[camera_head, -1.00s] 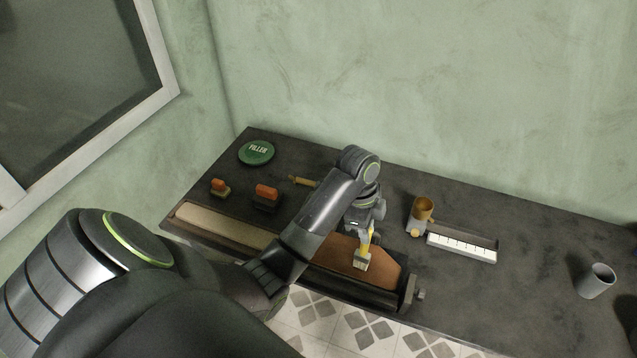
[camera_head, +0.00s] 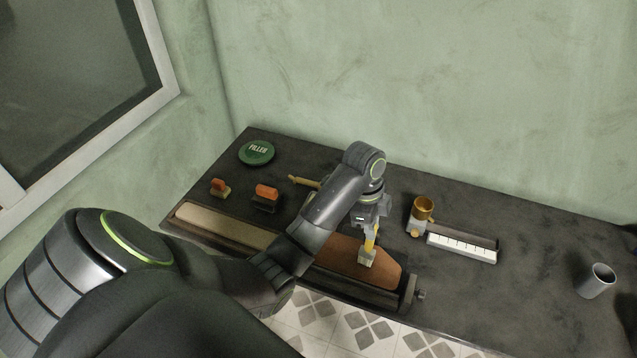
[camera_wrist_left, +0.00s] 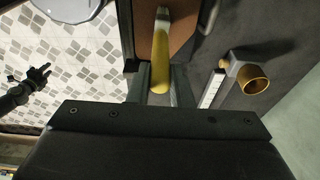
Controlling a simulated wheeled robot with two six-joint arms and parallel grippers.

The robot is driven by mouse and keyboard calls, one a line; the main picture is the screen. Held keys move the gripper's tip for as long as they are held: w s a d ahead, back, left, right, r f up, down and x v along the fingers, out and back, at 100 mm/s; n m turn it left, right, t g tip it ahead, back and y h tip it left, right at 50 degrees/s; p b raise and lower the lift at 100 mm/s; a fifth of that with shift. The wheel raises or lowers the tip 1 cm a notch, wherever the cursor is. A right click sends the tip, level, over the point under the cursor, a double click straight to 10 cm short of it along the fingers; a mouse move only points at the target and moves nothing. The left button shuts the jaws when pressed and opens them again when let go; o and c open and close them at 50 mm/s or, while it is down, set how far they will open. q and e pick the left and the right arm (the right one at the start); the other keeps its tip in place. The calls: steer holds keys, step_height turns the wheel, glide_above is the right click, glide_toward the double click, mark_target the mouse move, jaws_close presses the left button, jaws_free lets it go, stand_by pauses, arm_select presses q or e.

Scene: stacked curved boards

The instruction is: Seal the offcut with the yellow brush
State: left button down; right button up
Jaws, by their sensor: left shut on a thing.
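My left gripper (camera_head: 371,222) is shut on the yellow brush (camera_head: 369,244), which points down with its pale bristle end at the brown board (camera_head: 385,272). I cannot tell for sure whether the bristles touch the board. In the left wrist view the yellow handle (camera_wrist_left: 160,62) stands between the fingers, with part of the brown board (camera_wrist_left: 185,40) beyond it. The brown board lies in a dark holder at the table's front edge. Which piece is the offcut is not certain; the brown board under the brush may be it.
A long beige piece (camera_head: 222,225) lies left of the brown board. Behind are orange-handled blocks (camera_head: 266,192), a green filler lid (camera_head: 257,152) and a wooden-handled tool (camera_head: 303,181). A gold cup (camera_head: 423,207), a white ruled strip (camera_head: 461,248) and a grey cup (camera_head: 597,280) stand right.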

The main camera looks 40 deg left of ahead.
arm_select(q)
steer(key=shift+s+a, duration=0.25)
steer(key=shift+a, duration=0.55)
steer(key=shift+s+a, duration=0.2)
steer(key=shift+a, duration=0.6)
steer(key=shift+s+a, duration=0.2)
steer(key=shift+a, duration=0.6)
steer(key=shift+s+a, duration=0.15)
steer(key=shift+a, duration=0.6)
steer(key=shift+s+a, duration=0.25)
steer(key=shift+a, duration=0.5)
steer(key=shift+s+a, duration=0.2)
steer(key=shift+a, duration=0.65)
steer(key=shift+s+a, duration=0.2)
steer(key=shift+a, duration=0.55)
steer(key=shift+s+a, duration=0.2)
steer(key=shift+a, duration=0.55)
